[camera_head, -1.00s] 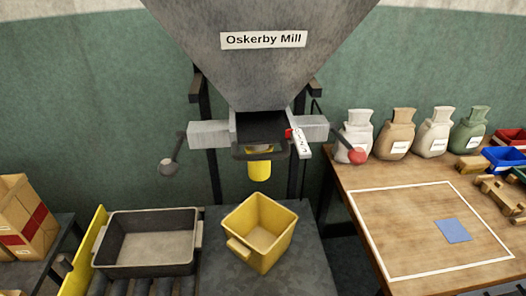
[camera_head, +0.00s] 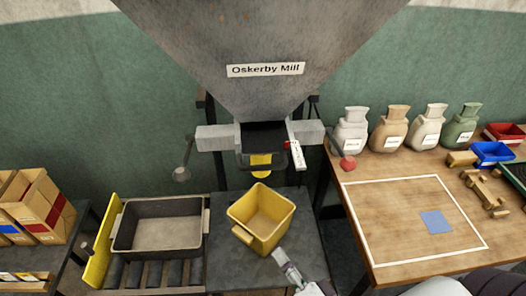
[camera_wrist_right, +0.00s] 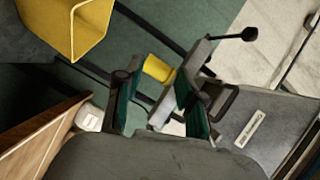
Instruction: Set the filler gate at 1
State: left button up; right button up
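The filler is a grey hopper (camera_head: 265,70) labelled "Oskerby Mill", with a dark gate box (camera_head: 264,136) and a yellow spout (camera_head: 261,165) beneath it. A lever with a red knob (camera_head: 347,163) is on its right, beside a small white scale plate with a red mark (camera_head: 295,154); the scale's figures are too small to read. My right gripper (camera_head: 287,268) is low, in front of the yellow bin and apart from the lever. In the right wrist view, its two fingers (camera_wrist_right: 157,106) are spread with nothing held, and the spout (camera_wrist_right: 159,69) shows beyond them. My left gripper is out of view.
A yellow bin (camera_head: 240,229) stands on the grey stand under the filler. A grey tray (camera_head: 122,240) sits on rollers at left. A second lever with a dark knob (camera_head: 181,174) hangs left of the gate. The wooden table (camera_head: 385,259) at right holds several sacks.

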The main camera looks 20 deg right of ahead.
aim_at(263, 165)
notch_tip(263, 165, up, 16)
jog(key=s+d+m+t+p, duration=0.1)
jog(key=m+t, duration=0.2)
jog(key=p+x, duration=0.1)
jog(key=x, duration=0.3)
jog(key=p+x, duration=0.1)
jog(key=x, duration=0.3)
jog(key=p+x, duration=0.1)
jog(key=x, duration=0.3)
jog(key=shift+w+d+r+p, duration=0.1)
jog(key=shift+w+d+p, duration=0.2)
jog(key=shift+p, duration=0.1)
jog(key=shift+w+a, duration=0.15)
jog(key=shift+w, duration=0.45)
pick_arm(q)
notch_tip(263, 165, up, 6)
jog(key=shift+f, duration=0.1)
pick_arm(e)
grip_shut()
jog(key=shift+s, duration=0.1)
